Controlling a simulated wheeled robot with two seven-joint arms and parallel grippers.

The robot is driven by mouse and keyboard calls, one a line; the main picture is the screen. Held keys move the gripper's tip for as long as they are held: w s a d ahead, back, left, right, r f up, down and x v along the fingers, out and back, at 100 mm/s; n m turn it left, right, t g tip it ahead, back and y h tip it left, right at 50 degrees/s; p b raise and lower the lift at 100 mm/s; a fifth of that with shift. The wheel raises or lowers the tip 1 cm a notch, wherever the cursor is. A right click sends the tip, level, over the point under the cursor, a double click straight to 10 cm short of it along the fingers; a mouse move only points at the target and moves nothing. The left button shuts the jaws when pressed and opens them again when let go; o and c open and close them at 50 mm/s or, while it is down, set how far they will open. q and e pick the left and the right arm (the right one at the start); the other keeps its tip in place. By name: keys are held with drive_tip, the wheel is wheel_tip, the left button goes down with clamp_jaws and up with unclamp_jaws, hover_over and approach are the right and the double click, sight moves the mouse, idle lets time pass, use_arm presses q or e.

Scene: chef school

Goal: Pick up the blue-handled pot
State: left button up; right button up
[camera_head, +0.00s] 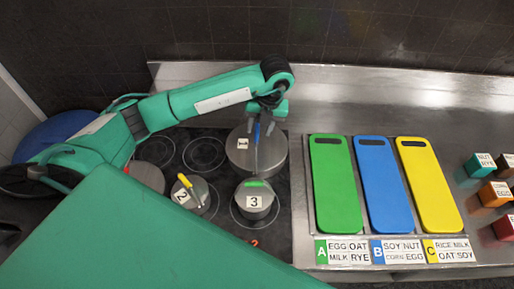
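The blue-handled pot (278,158) is a large steel pot with a lid marked 1, at the back right of the black cooktop. Its narrow blue handle (257,133) points towards the back. My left gripper (266,112) is over the back of this pot, right at the upper end of the handle. The fingers overlap the handle there, and I cannot tell whether they touch or grip it. The pot appears to rest on the cooktop. My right gripper is not in view.
Pot 2 (184,207) with a yellow handle and pot 3 (254,202) with a green handle stand in front. Another pot (150,177) is partly hidden at left. Green (334,185), blue (384,185) and yellow (430,185) boards lie right, with labelled blocks beyond.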

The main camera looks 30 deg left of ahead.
sight(258, 131)
use_arm(q)
drive_tip(key=shift+a+f+p, duration=0.15)
drive_tip(key=shift+f+p, duration=0.2)
drive_tip(key=f+p, duration=0.1)
drive_tip(key=f, duration=0.1)
drive_tip(key=a+f+p, duration=0.1)
drive_tip(key=f, duration=0.1)
drive_tip(key=shift+p, duration=0.35)
drive_tip(key=shift+f, duration=0.4)
drive_tip(key=shift+c, duration=0.4)
drive_tip(key=c, duration=0.8)
drive_tip(key=shift+w, duration=0.1)
